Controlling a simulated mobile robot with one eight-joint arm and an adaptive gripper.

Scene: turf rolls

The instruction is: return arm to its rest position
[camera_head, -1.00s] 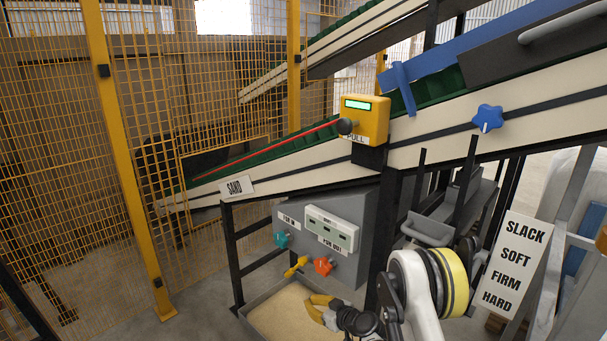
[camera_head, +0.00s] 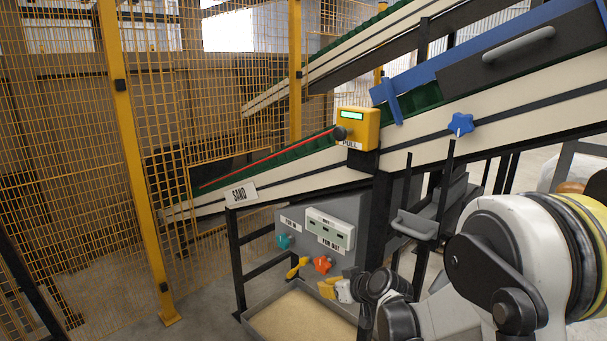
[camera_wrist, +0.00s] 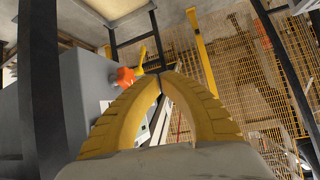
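My gripper (camera_head: 325,287) has yellow fingers and shows low in the middle of the head view, above the back part of the sand tray (camera_head: 262,335). In the wrist view the two fingertips (camera_wrist: 160,76) meet with nothing seen between them. My arm's white and dark links fill the lower right of the head view. An orange star knob (camera_head: 322,265) and a yellow lever (camera_head: 297,268) on the grey control box are just left of and above my gripper. The orange knob also shows beyond the fingers in the wrist view (camera_wrist: 123,78).
A sloping conveyor (camera_head: 290,178) with a yellow pull box (camera_head: 358,128) and a blue star knob (camera_head: 460,124) crosses above. Black frame posts (camera_head: 378,220) stand close to my arm. Yellow mesh fencing (camera_head: 60,150) closes the left. Bare floor lies left of the tray.

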